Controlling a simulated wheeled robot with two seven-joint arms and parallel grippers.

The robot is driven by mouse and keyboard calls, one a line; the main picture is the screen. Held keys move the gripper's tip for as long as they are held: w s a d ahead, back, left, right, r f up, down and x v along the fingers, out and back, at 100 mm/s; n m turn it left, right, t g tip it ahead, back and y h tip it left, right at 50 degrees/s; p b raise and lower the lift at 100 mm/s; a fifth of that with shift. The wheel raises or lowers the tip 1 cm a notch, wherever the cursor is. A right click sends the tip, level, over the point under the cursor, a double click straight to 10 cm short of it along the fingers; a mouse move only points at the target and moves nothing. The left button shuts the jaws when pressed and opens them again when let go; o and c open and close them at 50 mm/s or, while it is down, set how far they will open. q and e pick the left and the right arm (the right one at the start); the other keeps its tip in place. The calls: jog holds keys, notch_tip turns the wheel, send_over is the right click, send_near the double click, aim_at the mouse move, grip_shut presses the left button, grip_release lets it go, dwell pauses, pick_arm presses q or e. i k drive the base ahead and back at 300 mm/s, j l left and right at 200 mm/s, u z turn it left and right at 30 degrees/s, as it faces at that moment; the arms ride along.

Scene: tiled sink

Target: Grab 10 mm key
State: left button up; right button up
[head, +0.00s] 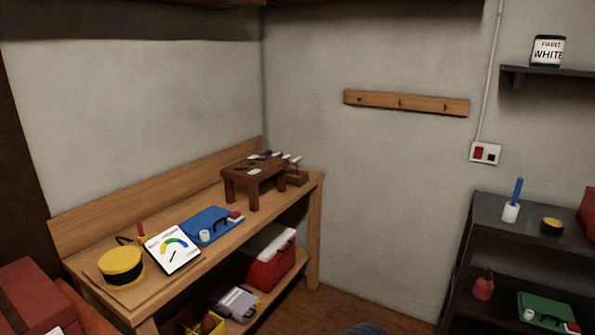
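I cannot make out a 10 mm key for certain. On the wooden workbench (135,222), a small dark wooden stand (232,172) stands at the far end with several small dark items on its top, too small to identify. A wooden block (297,179) with several white-tipped handles is beside it. A blue case (210,224) with a dark handle lies mid-bench, with a white cup-like item (204,236) at its front. Neither of my grippers is in view.
A white gauge card (172,250) and a yellow-black round item (121,266) are on the near bench. A red-and-white cooler (271,257) is on the lower shelf. Dark shelving (480,212) stands at right. A peg rail (420,104) and red switch box (485,152) are on the wall.

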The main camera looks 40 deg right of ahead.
aim_at(296, 161)
jog(key=i+l+z, duration=0.25)
jog(key=l+z, duration=0.2)
jog(key=i+l+z, duration=0.25)
jog(key=z, duration=0.2)
jog(key=i, duration=0.1)
